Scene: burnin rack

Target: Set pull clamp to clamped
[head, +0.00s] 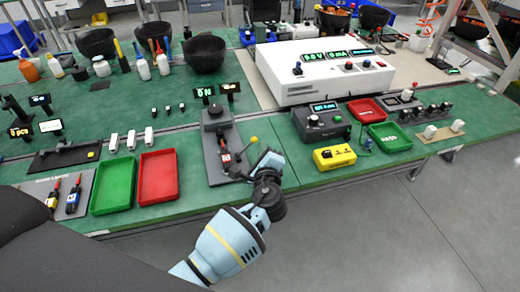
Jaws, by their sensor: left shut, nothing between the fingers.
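A dark fixture on a grey base plate (217,168) stands at the front middle of the green bench and looks like the pull clamp. It has a black round-topped block (214,115) at its back and a small red-marked part (226,158) near its front. A yellow ball knob (254,140) shows at its right side, beside my gripper. My left gripper (266,160) is shut and empty at the fixture's front right corner. It partly hides the front end, so I cannot tell whether it touches the handle or how the clamp is set. My right gripper is not in view.
Green (114,186) and red (158,177) trays lie left of the fixture. A yellow box (334,158) and a dark instrument (321,122) stand to its right. A large white unit (322,75) is behind. Small lit signs (206,92) stand behind the fixture.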

